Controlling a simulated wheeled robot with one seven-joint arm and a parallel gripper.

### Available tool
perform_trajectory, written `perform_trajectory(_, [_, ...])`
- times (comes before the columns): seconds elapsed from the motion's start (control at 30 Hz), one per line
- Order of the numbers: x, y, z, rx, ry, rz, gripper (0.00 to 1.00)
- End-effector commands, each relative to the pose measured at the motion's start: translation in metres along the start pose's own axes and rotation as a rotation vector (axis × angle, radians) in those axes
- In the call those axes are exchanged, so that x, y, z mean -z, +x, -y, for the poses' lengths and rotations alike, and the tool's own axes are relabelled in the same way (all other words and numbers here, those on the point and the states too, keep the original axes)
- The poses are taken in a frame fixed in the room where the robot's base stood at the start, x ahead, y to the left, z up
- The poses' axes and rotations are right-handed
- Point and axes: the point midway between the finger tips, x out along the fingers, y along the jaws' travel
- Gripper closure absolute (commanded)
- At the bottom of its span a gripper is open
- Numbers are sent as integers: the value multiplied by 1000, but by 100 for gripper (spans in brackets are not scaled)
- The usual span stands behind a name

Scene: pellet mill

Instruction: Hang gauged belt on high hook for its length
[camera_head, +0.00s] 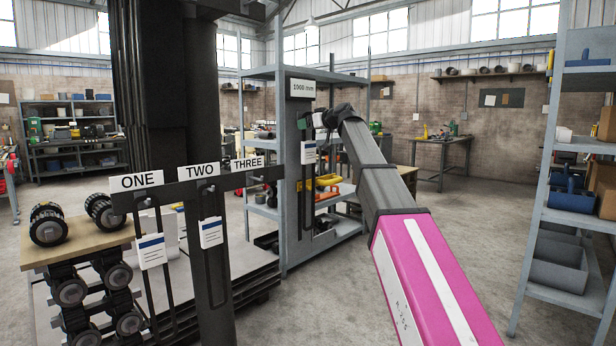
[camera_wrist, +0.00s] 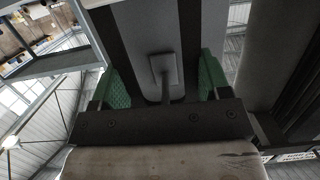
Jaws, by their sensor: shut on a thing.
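In the head view a tall grey gauge post (camera_head: 293,190) stands at the centre with a "1000 mm" sign (camera_head: 302,88) at its top. My gripper (camera_head: 316,125) is at the post's upper part, just below the sign, shut on the belt. The dark belt (camera_head: 303,205) hangs below it along the post, with a white tag (camera_head: 308,153). In the wrist view the green fingertips (camera_wrist: 165,85) stand either side of a peg with a square plate (camera_wrist: 164,70) on a grey face. Dark strips run beside it. Whether the belt sits on the peg is unclear.
A dark rail at left carries signs ONE (camera_head: 140,181), TWO (camera_head: 198,171) and THREE (camera_head: 247,163), with dark belts and tags below. A bench with rollers (camera_head: 47,224) stands at far left. A blue-grey shelf (camera_head: 545,190) stands at right. Floor between is clear.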

Motion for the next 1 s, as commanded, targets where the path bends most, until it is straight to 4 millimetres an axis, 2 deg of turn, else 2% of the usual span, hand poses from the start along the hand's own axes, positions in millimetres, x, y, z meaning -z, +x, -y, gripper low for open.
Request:
perform_trajectory(0.23, [0,0,0,0,0,-1,62])
perform_trajectory(0.27, [0,0,0,0,0,-1,67])
perform_trajectory(0.43, [4,-1,0,0,0,-1,67])
perform_trajectory(1.0, [31,-6,0,0,-1,-1,67])
